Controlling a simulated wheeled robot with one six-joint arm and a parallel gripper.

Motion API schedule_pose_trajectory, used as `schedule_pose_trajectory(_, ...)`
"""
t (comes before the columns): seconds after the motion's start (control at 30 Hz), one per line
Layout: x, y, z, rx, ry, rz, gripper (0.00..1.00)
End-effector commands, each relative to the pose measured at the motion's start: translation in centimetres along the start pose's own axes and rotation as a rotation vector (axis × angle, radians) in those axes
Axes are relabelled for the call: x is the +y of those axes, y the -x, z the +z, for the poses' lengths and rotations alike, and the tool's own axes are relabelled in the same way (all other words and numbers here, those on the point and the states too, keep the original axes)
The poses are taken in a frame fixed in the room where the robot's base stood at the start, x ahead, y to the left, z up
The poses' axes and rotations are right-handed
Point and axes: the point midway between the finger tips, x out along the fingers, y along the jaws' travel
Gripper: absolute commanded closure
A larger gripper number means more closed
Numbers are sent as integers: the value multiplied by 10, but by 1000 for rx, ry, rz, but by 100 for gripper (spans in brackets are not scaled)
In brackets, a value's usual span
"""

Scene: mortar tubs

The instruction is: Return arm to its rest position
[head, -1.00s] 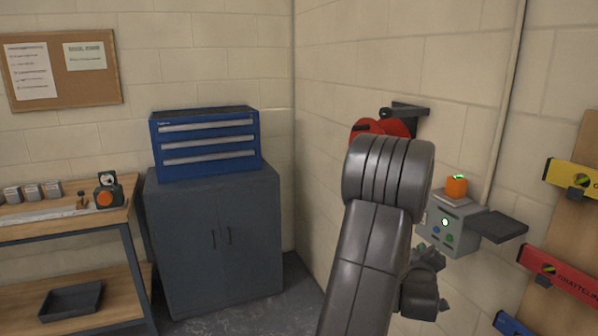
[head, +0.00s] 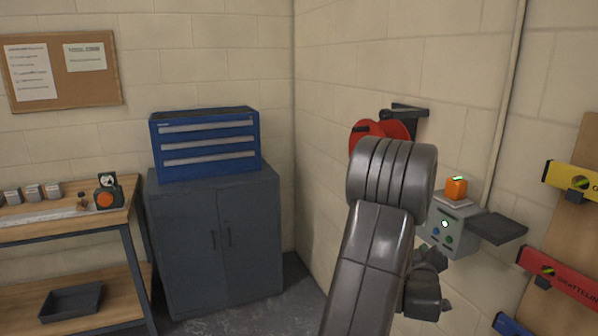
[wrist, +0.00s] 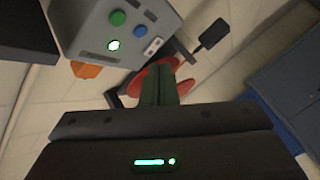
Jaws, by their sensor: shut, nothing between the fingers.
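My arm (head: 372,255) rises from the bottom of the head view and bends at a thick grey joint. My gripper shows in the wrist view (wrist: 166,86), with its two dark fingers together and nothing between them. In the head view, part of my wrist shows just right of the arm, but the fingertips cannot be made out. The gripper is in free air below the wall box as seen in the head view.
A grey control box (head: 453,232) with an orange lamp (head: 456,188) and a dark shelf (head: 497,229) are on the wall close to my wrist. A red reel (head: 366,131) is behind the arm. A blue drawer chest (head: 205,147) stands on a grey cabinet (head: 215,240).

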Motion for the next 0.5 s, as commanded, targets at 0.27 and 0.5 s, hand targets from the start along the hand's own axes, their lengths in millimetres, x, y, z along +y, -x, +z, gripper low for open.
schedule_pose_trajectory(0.27,15,-25,21,1,0,1,100)
schedule_pose_trajectory(0.5,13,-24,19,2,1,1,100)
